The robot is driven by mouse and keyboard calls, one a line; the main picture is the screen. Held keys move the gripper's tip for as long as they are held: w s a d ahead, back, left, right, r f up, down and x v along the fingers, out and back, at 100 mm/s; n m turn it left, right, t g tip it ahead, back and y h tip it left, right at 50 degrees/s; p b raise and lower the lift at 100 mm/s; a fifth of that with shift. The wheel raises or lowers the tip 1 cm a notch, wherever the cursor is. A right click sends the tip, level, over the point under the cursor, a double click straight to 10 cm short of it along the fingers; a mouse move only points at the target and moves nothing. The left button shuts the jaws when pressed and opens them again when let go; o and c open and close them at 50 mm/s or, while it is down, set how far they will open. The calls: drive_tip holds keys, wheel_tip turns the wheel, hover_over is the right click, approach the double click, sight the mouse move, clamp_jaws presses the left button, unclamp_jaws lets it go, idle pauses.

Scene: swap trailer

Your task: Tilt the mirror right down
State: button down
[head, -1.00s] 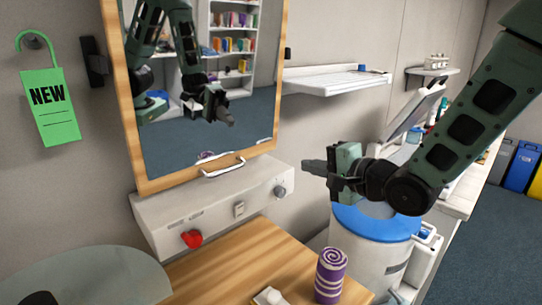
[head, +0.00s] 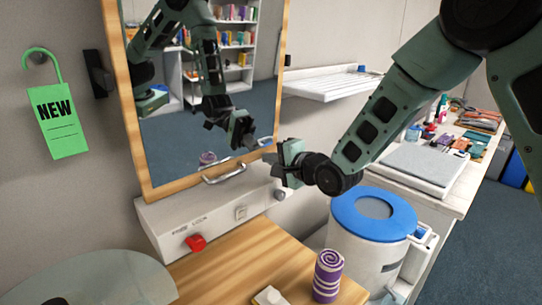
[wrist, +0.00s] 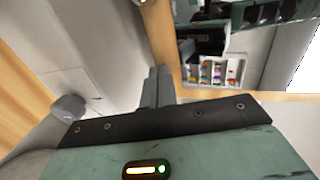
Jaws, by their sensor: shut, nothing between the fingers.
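The mirror (head: 205,115) hangs on the wall in a light wooden frame, with a white bar handle (head: 224,174) at its bottom edge. My gripper (head: 268,158) is at the frame's lower right corner, right of the handle, with its fingers shut and nothing between them. In the wrist view the shut fingers (wrist: 157,86) point toward the wooden frame (wrist: 161,42), and the mirror glass (wrist: 255,55) lies to the right. I cannot tell whether the fingertips touch the frame.
Below the mirror is a white panel (head: 165,217) with a red knob (head: 196,243), a switch and a grey knob (head: 279,195). A purple-and-white roll (head: 328,277) stands on the wooden counter (head: 235,262). A blue-lidded bin (head: 373,215) stands at right. A folding shelf (head: 330,84) is behind.

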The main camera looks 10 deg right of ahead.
sight(262, 152)
drive_tip(key=x, duration=0.1)
drive_tip(key=b+x, duration=0.1)
drive_tip(key=x, duration=0.2)
drive_tip(key=shift+w+a+r, duration=0.1)
drive_tip(key=shift+w+r, duration=0.1)
drive_tip(key=shift+r, duration=0.15)
drive_tip(key=shift+w+a+r, duration=0.1)
drive_tip(key=shift+r, duration=0.1)
